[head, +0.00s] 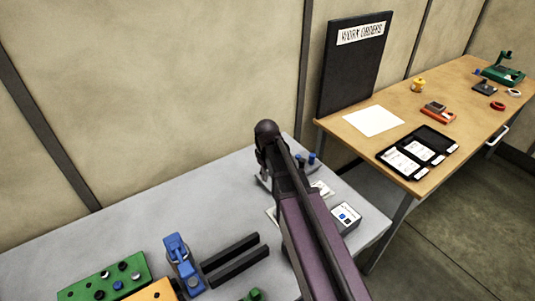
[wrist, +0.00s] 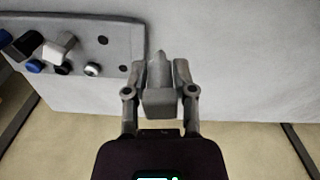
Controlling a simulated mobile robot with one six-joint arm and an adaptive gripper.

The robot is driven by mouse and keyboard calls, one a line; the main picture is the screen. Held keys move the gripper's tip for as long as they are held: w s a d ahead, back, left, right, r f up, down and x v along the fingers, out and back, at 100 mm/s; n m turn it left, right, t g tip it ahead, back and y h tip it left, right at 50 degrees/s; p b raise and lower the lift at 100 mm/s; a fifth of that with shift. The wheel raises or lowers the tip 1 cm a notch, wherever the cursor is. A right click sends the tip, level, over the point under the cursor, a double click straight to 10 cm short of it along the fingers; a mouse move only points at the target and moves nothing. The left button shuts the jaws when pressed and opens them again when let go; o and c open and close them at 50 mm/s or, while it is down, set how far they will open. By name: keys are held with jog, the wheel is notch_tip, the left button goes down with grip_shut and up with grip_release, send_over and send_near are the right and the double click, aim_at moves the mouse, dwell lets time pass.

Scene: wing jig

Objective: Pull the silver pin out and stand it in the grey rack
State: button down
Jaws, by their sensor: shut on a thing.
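In the wrist view, my gripper (wrist: 160,78) is shut on a grey metallic piece with a tapered tip (wrist: 158,58), which looks like the silver pin. The piece is held between the fingers, above a light grey surface. A grey rack-like block (wrist: 118,28) lies to the upper left, with dark round holes and several blue, black and pale pieces in it. One round silver end (wrist: 92,69) shows near its edge. The held piece appears just beside the block's right edge; contact is unclear.
On the grey bench (head: 150,220) in the head view are a green block with dark knobs (head: 105,280), a blue clamp (head: 182,262), black bars (head: 235,258) and a white labelled box (head: 345,217). A wooden table (head: 460,100) stands at the right.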

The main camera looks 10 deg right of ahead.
jog(key=w+d+m, duration=0.2)
jog(key=w+m, duration=0.4)
jog(key=w, duration=0.4)
jog(key=shift+w+f, duration=0.15)
jog(key=shift+w, duration=0.2)
jog(key=shift+f+b, duration=0.15)
jog(key=shift+b, duration=0.2)
notch_tip(320, 180, down, 6)
jog(key=b, duration=0.6)
jog(key=shift+s, duration=0.2)
dwell(0.5)
jog(key=shift+f+b, duration=0.5)
jog(key=shift+f+b, duration=0.7)
jog(key=shift+f, duration=0.15)
